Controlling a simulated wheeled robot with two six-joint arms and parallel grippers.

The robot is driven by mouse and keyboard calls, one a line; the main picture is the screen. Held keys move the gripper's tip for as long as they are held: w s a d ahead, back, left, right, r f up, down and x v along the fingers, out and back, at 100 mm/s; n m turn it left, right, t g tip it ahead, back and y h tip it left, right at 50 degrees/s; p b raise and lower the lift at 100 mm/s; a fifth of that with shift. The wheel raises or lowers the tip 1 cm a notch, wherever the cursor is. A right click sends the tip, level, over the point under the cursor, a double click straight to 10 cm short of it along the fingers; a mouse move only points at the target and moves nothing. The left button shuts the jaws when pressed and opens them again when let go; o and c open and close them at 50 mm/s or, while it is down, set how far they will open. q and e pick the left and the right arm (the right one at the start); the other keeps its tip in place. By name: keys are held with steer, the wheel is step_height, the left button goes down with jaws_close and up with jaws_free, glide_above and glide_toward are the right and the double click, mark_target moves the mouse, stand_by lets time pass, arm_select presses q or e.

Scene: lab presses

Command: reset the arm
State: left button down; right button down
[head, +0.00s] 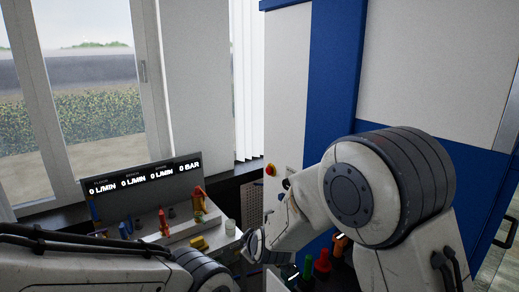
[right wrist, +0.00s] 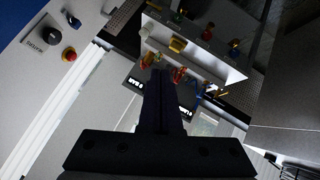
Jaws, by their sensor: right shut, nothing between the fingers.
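My right arm (head: 370,185) comes in from the lower right in the head view, bent at a large grey joint. Its forearm reaches left and down beside the white bench edge. My right gripper (right wrist: 160,78) shows in the right wrist view with its dark fingers shut together and nothing between them. It points toward the bench fittings and the display. My left arm (head: 85,268) lies across the lower left of the head view, in front of the bench. My left gripper is out of frame.
A display panel (head: 148,185) reading 0 L/MIN and 0 BAR stands behind a bench with coloured fittings (head: 165,223). A white-and-blue cabinet with a red button (head: 270,170) stands beside it. Red and green knob-like pieces (head: 322,264) sit close under my right arm. A window is at left.

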steer(key=s+d+f+m+g+h, duration=0.25)
steer(key=s+d+m+g, duration=0.6)
steer(key=s+d, duration=1.25)
steer(key=s+a+n+b, duration=0.5)
steer(key=s+a+b, duration=0.1)
steer(key=s+a, duration=0.7)
steer(key=shift+s+a+f+g, duration=0.15)
steer(key=shift+s+a+g, duration=0.05)
steer(key=shift+g, duration=0.25)
